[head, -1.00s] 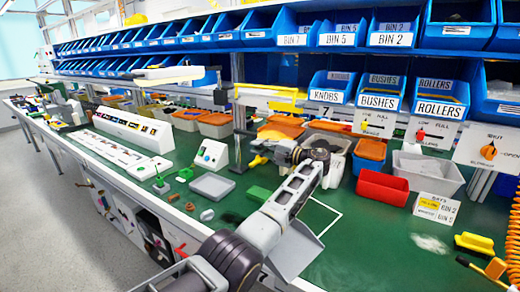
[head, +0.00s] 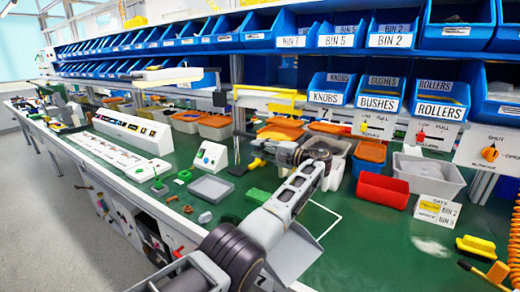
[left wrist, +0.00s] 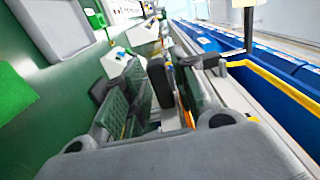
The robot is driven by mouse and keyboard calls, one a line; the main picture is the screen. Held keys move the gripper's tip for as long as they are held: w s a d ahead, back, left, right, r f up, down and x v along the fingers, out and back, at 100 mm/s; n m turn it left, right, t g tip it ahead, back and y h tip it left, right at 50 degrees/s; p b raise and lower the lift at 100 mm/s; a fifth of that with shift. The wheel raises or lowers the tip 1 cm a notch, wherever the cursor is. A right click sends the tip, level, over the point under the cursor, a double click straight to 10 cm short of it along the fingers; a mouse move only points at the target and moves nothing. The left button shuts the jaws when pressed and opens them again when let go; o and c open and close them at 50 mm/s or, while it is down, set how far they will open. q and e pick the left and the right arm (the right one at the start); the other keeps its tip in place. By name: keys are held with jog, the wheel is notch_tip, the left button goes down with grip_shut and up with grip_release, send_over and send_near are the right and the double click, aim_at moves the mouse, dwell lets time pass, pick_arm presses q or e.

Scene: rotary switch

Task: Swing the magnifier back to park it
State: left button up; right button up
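What looks like the magnifier is the pale, flat head (head: 165,74) on a boom in the head view, reaching left from the shelf post above the bench. A dark piece (head: 220,97) hangs near the boom's right end. My left gripper (head: 262,152) is above the green bench, right of and below that piece. In the left wrist view my left gripper (left wrist: 155,100) has its two ribbed fingers apart. A dark block (left wrist: 160,82) shows between them; I cannot tell whether it is touched or what it belongs to. My right gripper is out of view.
Blue bins (head: 378,92) line the shelf. A red bin (head: 382,190), a grey tray (head: 211,187) and a green block (head: 257,196) are on the bench (head: 345,250). A thin dark post (head: 238,135) stands behind my gripper.

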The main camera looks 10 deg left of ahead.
pick_arm(q)
jog(key=shift+r, duration=0.1)
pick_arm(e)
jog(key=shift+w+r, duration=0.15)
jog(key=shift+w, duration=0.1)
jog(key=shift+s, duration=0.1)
pick_arm(q)
jog(key=shift+d, duration=0.2)
jog(key=shift+v, duration=3)
jog(key=shift+s+d, duration=0.1)
jog(key=shift+d, duration=0.2)
jog(key=shift+s+d, duration=0.15)
